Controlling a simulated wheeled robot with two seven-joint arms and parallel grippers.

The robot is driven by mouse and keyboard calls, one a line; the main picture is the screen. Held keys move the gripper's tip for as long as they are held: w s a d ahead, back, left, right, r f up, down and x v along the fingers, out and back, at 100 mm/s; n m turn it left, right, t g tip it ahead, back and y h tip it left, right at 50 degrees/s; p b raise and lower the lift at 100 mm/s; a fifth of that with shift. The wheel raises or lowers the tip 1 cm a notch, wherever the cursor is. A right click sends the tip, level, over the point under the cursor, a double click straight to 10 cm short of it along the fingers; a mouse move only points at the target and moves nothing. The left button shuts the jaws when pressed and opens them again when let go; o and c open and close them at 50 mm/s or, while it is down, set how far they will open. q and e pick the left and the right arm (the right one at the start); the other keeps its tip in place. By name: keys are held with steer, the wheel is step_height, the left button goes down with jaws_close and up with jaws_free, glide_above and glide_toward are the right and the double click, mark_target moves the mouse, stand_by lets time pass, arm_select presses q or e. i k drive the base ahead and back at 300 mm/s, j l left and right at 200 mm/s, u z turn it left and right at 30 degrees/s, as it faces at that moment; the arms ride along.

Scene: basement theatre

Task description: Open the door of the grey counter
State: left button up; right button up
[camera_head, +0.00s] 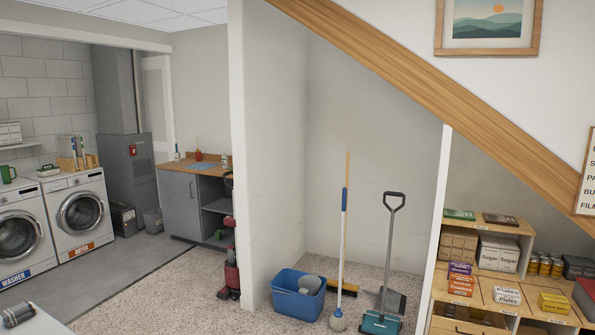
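The grey counter (181,206) stands in the back room, left of the middle, with a brown wooden top. Its left front is a grey door panel (178,203) that looks closed, with a small handle near its right edge. The right part of the counter has open shelves (216,206). The white wall end partly hides the counter's right side. Neither of my grippers can be made out in this view.
A washer (22,237) and a dryer (80,213) stand left of the counter. A red upright vacuum (231,270) stands by the wall end. A blue bucket (297,293), mop and brooms fill the alcove. Grey floor before the counter is clear.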

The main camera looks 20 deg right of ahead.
mark_target(177, 190)
steer(key=z, duration=0.25)
steer(key=i+l+z, duration=0.2)
steer(key=l, duration=0.3)
steer(key=i+l+z, duration=0.15)
steer(key=i+l, duration=0.55)
steer(key=i, duration=0.2)
steer(key=i+l+z, duration=0.15)
steer(key=i+l, duration=0.2)
steer(key=i, duration=0.2)
steer(key=i+j+u, duration=0.1)
steer(key=i+u, duration=0.55)
steer(key=u, duration=0.15)
steer(key=i+l+u, duration=0.1)
steer(key=i+u, duration=0.25)
steer(key=i+j+u, duration=0.1)
steer(key=i+u, duration=0.25)
steer(key=i, duration=0.15)
steer(key=i+u, duration=0.35)
steer(key=i+j+z, duration=0.1)
steer(key=i+z, duration=0.3)
steer(key=i, duration=0.15)
steer(key=i+j+z, duration=0.2)
steer(key=i+z, duration=0.15)
steer(key=i, duration=0.15)
steer(key=i+j+z, duration=0.2)
steer(key=i+z, duration=0.2)
steer(key=i+j+z, duration=0.25)
steer(key=z, duration=0.15)
steer(key=i, duration=0.1)
